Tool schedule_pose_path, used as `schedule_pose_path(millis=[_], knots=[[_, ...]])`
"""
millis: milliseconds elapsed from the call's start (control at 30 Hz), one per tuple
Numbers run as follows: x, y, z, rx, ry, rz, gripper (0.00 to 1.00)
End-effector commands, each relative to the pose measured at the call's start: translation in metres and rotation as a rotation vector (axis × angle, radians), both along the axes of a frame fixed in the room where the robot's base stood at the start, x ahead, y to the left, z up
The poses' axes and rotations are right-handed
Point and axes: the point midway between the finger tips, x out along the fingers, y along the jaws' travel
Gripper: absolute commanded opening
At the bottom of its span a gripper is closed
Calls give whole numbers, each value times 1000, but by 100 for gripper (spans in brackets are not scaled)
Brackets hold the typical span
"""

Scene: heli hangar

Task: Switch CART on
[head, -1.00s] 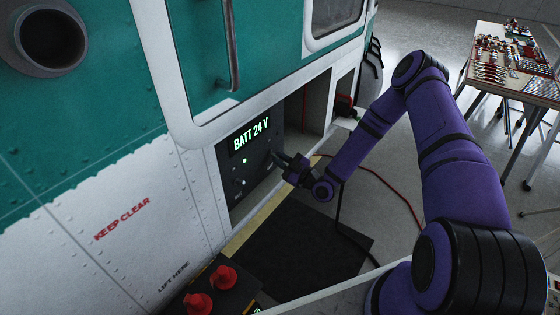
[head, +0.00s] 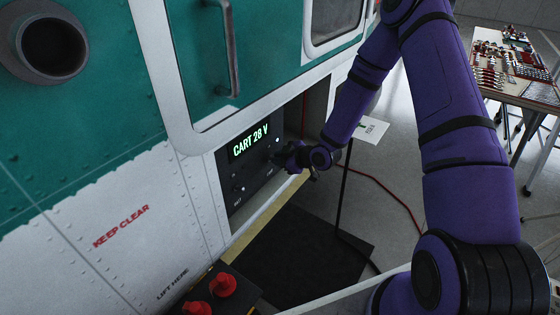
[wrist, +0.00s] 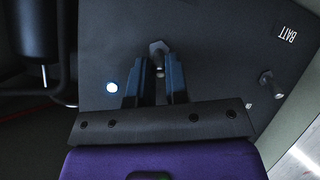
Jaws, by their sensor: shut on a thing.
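The dark power panel (head: 232,169) is set in the open bay of the helicopter's side. Its green display (head: 249,140) reads "CART 28 V". My gripper (head: 281,157) is at the panel's right side and hides part of it. In the wrist view, my gripper's two blue fingers (wrist: 158,76) are shut on the CART switch (wrist: 157,48), a small metal toggle between their tips. The BATT switch (wrist: 266,79) stands apart to the right, near its label. A white lamp (wrist: 112,88) is lit left of the fingers.
A door handle (head: 230,50) is above the panel. A box with red knobs (head: 223,284) is below it. A black mat (head: 300,245), a dark upright pole (head: 343,190) and a red cable (head: 390,190) are nearby. A tool table (head: 535,90) stands at far right.

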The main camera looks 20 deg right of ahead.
Motion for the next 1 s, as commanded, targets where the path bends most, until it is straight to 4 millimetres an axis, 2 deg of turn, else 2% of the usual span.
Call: schedule_pose_path(millis=[600,633,733,1000], knots=[[1,0,2,-27,37,-1,0],[1,0,2,-27,37,-1,17],[1,0,1,-27,37,-1,40],[1,0,2,-26,37,0,40]])
